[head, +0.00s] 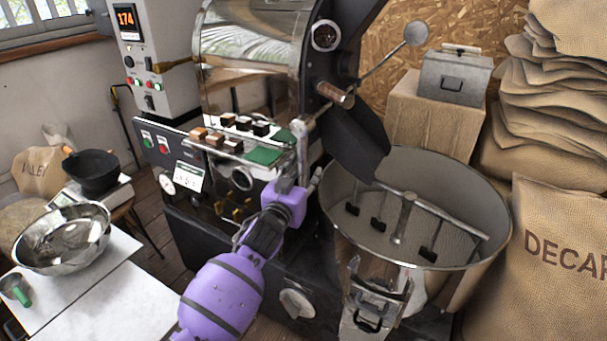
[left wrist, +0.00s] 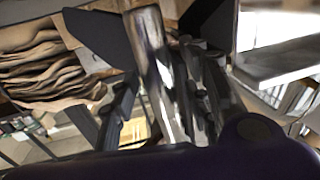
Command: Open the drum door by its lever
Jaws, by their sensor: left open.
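The drum door lever (head: 302,150) appears to be the shiny metal bar hanging on the roaster's front, beside the dark chute (head: 355,140). My left gripper (head: 303,180) reaches up to its lower part on my purple arm. In the left wrist view, a bright metal bar (left wrist: 160,75) runs between the black fingers of my left gripper (left wrist: 165,95). The fingers are open on either side of it, and I cannot tell if either touches. The fingertips are hard to make out in the head view. The drum door looks closed, but it is partly hidden. My right gripper is not in view.
The round cooling tray (head: 480,270) stands right of my left arm. A wooden-handled part (head: 335,95) and a ball-ended rod (head: 415,33) stick out above. A sample shelf (head: 262,157) is close on the left. A steel bowl (head: 62,238) and burlap sacks (head: 550,260) flank the machine.

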